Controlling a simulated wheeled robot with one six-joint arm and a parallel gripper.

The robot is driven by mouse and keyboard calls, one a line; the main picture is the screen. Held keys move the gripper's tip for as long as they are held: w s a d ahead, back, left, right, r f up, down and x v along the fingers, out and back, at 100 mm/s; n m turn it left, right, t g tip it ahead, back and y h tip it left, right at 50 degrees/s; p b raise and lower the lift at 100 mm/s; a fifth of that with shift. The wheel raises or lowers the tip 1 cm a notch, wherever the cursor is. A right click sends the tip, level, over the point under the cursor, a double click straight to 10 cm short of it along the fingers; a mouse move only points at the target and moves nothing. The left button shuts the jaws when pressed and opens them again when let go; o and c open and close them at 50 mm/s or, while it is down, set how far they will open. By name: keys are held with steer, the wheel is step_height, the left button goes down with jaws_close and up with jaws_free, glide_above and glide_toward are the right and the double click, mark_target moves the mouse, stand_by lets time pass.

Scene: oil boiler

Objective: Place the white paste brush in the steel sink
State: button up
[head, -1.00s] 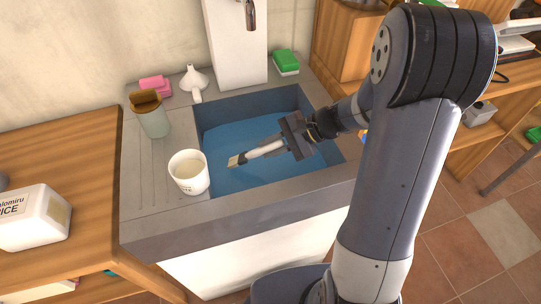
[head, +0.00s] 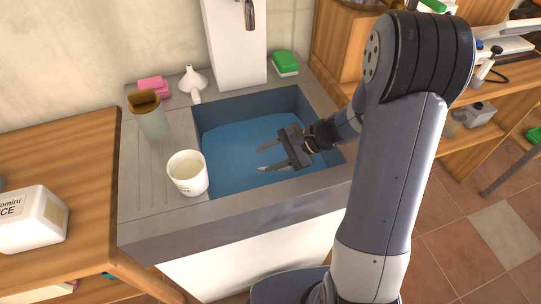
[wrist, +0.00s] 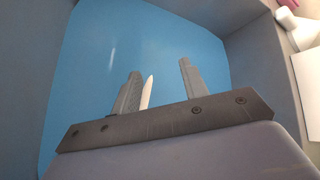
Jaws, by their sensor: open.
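The steel sink (head: 225,120) has a blue-looking basin set in a grey counter. My gripper (head: 260,158) is inside the basin opening, its two fingers apart and pointing left. In the wrist view, my open gripper (wrist: 160,68) faces the blue basin floor (wrist: 170,40). A narrow white pointed piece (wrist: 148,92) shows beside the left finger; it may be part of the white paste brush, mostly hidden by the gripper. I cannot tell whether it touches the finger or the basin. The brush's bristle end is not visible in either current view.
A white cup (head: 187,174) stands on the sink's left front rim. Behind it are a green-grey container (head: 152,118), pink sponges (head: 153,87) and a white funnel (head: 193,80). A green sponge (head: 285,63) lies at the back right. The basin's left part is clear.

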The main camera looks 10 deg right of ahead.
steer(key=shift+r, duration=0.2)
steer(key=v, duration=1.2)
steer(key=shift+p, duration=0.45)
steer(key=shift+a+f, duration=0.1)
steer(key=shift+f, duration=0.05)
steer(key=x, duration=1.1)
steer(key=shift+a+f+b, duration=0.2)
steer(key=shift+a+b, duration=0.05)
steer(key=shift+b, duration=0.1)
steer(key=shift+a, duration=0.1)
steer(key=shift+r, duration=1.25)
